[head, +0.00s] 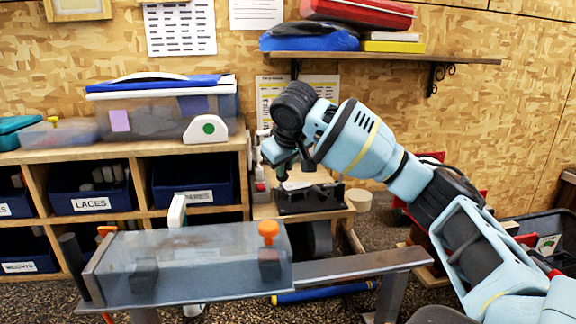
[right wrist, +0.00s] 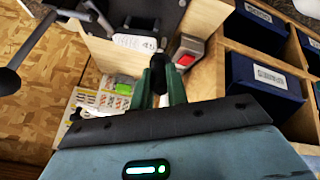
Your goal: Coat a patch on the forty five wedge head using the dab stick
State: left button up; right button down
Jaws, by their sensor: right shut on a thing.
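My right gripper (head: 296,166) is above a small wooden stand in the middle of the head view. In the right wrist view its two green fingers (right wrist: 161,86) are shut on a dark, narrow thing (right wrist: 159,66), which looks like the dab stick; its far end is hard to make out. A black fixture (head: 310,201) sits on the stand just below the gripper, and it also shows in the right wrist view (right wrist: 151,14). I cannot pick out the forty five wedge head in either view. My left gripper is not in view.
A grey bench with a clear cover (head: 190,265) and an orange knob (head: 268,230) stands in front. Shelves with labelled blue bins (head: 92,200) are at left. A wall shelf (head: 400,59) hangs above. A blue tube (head: 325,292) is below the bench.

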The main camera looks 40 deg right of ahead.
jog(key=shift+f, duration=0.1)
jog(key=s+d, duration=0.2)
jog(key=d, duration=0.1)
jog(key=shift+d, duration=0.25)
dwell(0.3)
notch_tip(320, 180, up, 6)
dwell(0.7)
notch_tip(320, 180, up, 3)
dwell(0.7)
jog(key=shift+f, duration=0.1)
dwell(0.4)
